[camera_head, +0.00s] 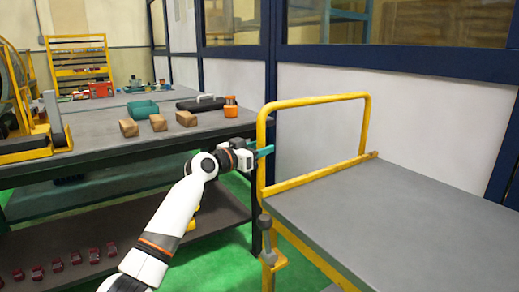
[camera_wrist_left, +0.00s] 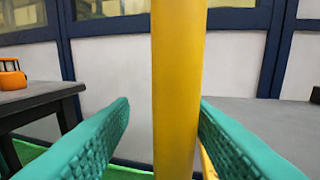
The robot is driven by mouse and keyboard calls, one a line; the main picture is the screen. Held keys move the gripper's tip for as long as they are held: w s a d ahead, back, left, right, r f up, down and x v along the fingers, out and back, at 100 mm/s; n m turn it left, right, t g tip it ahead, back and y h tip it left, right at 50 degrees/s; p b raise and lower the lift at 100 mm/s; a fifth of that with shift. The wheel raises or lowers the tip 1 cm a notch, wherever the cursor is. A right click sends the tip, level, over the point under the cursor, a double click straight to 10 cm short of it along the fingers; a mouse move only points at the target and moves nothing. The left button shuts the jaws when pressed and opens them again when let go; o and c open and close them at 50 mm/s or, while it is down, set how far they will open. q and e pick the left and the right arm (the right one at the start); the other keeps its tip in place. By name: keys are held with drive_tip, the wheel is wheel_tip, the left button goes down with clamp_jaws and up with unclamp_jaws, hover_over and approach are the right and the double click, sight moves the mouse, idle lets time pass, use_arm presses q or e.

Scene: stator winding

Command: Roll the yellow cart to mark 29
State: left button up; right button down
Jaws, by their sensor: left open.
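The yellow cart (camera_head: 370,215) stands at the right in the head view, with a grey top and a yellow tube handle frame (camera_head: 320,102) at its far left end. My left gripper (camera_head: 265,151) is at the near upright post of that frame. In the left wrist view the yellow post (camera_wrist_left: 178,80) stands upright between the two green textured fingers (camera_wrist_left: 160,125) of my left gripper. The fingers are open, with a gap visible to the left of the post; the right finger is close to it, and I cannot tell whether they touch. My right gripper is not in view. Mark 29 is not visible.
A dark workbench (camera_head: 120,160) stands left of the cart, holding wooden blocks (camera_head: 158,122), a green tray (camera_head: 142,109), a black case (camera_head: 202,103) and an orange item (camera_head: 231,107). Its lower shelf carries several red parts (camera_head: 57,265). Green floor (camera_head: 235,255) shows between bench and cart. A panelled wall (camera_head: 420,125) stands behind.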

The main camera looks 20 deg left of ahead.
use_arm(q)
drive_tip(key=shift+s+d, duration=0.1)
drive_tip(key=shift+s, duration=0.25)
drive_tip(key=p+v, duration=0.1)
drive_tip(key=v, duration=1)
drive_tip(key=shift+a, duration=0.3)
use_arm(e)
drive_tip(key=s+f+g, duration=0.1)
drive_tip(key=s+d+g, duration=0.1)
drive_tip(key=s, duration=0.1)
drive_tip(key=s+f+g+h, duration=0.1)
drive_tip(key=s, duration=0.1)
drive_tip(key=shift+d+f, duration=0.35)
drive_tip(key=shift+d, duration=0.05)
use_arm(q)
drive_tip(key=shift+s, duration=0.1)
